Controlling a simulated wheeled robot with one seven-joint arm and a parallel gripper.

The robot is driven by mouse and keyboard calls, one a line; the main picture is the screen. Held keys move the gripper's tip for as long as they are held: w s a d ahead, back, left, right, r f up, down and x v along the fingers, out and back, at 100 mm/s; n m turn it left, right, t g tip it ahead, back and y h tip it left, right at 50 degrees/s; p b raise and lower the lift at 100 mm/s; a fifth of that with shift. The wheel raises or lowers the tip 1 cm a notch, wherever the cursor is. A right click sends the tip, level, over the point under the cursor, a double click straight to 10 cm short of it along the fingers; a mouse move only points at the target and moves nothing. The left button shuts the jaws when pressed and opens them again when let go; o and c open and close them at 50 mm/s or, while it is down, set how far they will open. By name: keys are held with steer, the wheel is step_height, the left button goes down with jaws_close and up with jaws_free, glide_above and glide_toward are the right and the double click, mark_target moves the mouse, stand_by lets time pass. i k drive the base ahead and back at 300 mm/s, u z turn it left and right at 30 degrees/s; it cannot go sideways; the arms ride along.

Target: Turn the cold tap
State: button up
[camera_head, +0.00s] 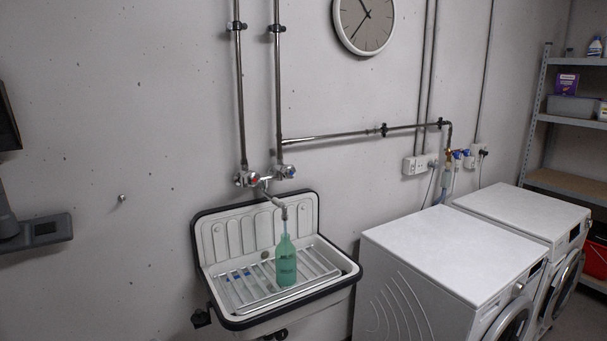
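The cold tap (287,172) is the right-hand knob of the wall mixer above the sink, with a blue mark on its face. The hot tap (247,179) is the left-hand knob, with a red mark. The spout (272,199) comes out between them and points down over the sink (213,281). A green bottle (286,265) stands upright on the sink's rack, under the spout. I see no fingers of my gripper in the head view. The taps are too small to tell how far each is turned. Nothing touches the cold tap.
Two white washing machines (440,245) stand right of the sink. Pipes (278,100) run up the wall from the taps. Metal shelves (565,121) are at the far right. A dark grey form (38,232) is at the left edge. The wall left of the taps is mostly clear.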

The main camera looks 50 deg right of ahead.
mark_target(287, 172)
steer(key=z, duration=0.85)
steer(key=i, duration=0.3)
